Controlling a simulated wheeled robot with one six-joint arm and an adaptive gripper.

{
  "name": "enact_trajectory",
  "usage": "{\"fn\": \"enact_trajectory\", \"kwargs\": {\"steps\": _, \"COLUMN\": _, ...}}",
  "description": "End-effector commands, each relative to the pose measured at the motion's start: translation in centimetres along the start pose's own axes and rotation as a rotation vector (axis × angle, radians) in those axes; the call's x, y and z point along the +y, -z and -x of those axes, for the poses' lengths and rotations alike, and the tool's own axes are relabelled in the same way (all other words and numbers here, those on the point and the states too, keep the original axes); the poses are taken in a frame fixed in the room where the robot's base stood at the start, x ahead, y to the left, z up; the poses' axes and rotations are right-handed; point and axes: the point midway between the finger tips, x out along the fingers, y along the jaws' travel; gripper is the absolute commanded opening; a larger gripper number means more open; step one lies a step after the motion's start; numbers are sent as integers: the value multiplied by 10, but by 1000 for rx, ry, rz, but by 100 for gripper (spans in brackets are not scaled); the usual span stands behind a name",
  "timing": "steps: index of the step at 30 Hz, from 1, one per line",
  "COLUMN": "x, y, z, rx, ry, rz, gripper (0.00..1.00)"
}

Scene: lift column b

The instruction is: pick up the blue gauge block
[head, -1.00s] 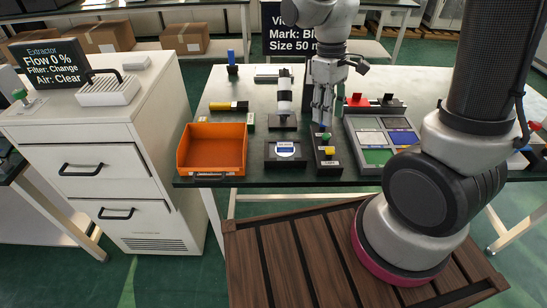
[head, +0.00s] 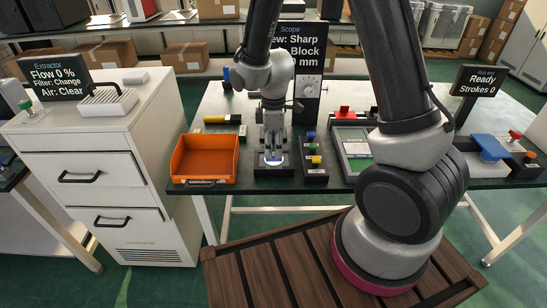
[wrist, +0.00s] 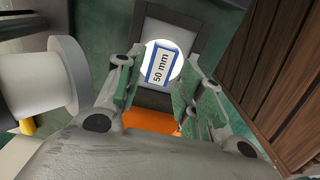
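The blue gauge block (wrist: 157,76) shows in the wrist view as a white "50 mm" label with a blue border, lying on a bright round disc in a dark stage (wrist: 171,28). In the head view the stage (head: 287,171) is near the table's front edge, and my gripper hides most of the block. My gripper (head: 272,150) points down just over the stage. In the wrist view my gripper (wrist: 163,72) is open, with a finger on each side of the block. I cannot tell how much height is left between fingertips and block.
An orange bin (head: 205,160) stands left of the stage. A black holder with coloured knobs (head: 315,170) stands close on its right, then a compartment tray (head: 352,148). A white cylinder (wrist: 40,82) is close to the left finger in the wrist view.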

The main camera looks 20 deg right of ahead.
Motion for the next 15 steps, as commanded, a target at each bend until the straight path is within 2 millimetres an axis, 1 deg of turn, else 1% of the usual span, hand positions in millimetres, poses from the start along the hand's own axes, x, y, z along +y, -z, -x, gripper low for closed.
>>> {"fn": "enact_trajectory", "kwargs": {"steps": 1, "x": -2, "y": -1, "z": -10, "rx": -3, "ry": 4, "rz": 0, "gripper": 38}}
{"fn": "enact_trajectory", "kwargs": {"steps": 3, "x": -1, "y": -1, "z": -20, "rx": -3, "ry": 3, "rz": -1, "gripper": 38}}
{"fn": "enact_trajectory", "kwargs": {"steps": 6, "x": -1, "y": -1, "z": -28, "rx": -2, "ry": 2, "rz": -1, "gripper": 38}}
{"fn": "enact_trajectory", "kwargs": {"steps": 13, "x": -1, "y": 0, "z": -30, "rx": 0, "ry": 0, "rz": -1, "gripper": 38}}
{"fn": "enact_trajectory", "kwargs": {"steps": 14, "x": -1, "y": 0, "z": -30, "rx": 0, "ry": 0, "rz": -1, "gripper": 34}}
{"fn": "enact_trajectory", "kwargs": {"steps": 15, "x": -1, "y": 0, "z": -30, "rx": 0, "ry": 0, "rz": -1, "gripper": 27}}
